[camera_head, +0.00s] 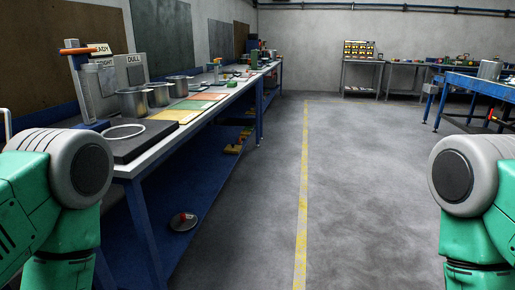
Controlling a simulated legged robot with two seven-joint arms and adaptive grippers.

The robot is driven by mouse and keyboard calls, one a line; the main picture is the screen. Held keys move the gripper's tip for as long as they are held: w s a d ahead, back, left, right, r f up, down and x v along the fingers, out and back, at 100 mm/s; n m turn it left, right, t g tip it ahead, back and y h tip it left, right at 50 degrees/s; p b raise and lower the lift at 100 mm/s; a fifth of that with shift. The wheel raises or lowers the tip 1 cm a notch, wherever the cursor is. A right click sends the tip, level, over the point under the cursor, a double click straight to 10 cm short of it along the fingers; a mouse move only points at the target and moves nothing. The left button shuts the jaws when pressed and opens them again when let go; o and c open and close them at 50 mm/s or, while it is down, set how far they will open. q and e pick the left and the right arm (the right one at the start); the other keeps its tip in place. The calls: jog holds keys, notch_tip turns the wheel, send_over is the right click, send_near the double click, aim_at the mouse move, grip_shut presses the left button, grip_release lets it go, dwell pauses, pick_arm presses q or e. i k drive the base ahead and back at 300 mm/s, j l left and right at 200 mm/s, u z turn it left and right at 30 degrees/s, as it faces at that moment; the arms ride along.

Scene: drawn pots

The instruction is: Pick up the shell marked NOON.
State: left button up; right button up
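I cannot make out any shell marked NOON in the head view. Metal pots stand on the long workbench (190,118) at the left: one pot (133,103) is nearest, another pot (159,94) is just behind it, and a third pot (178,86) is farther back. No lettering is legible on them. Only green and grey links of my two arms show at the lower left and lower right. Both grippers are out of view.
A lidlike disc (183,221) lies low under the bench. A blue table (480,84) stands right. The floor (360,190) between is clear.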

aim_at(133, 102)
jog(key=i+l, duration=0.15)
jog(key=i, duration=0.8)
jog(key=i+l, duration=0.15)
jog(key=i, duration=0.85)
jog(key=l+z, duration=0.05)
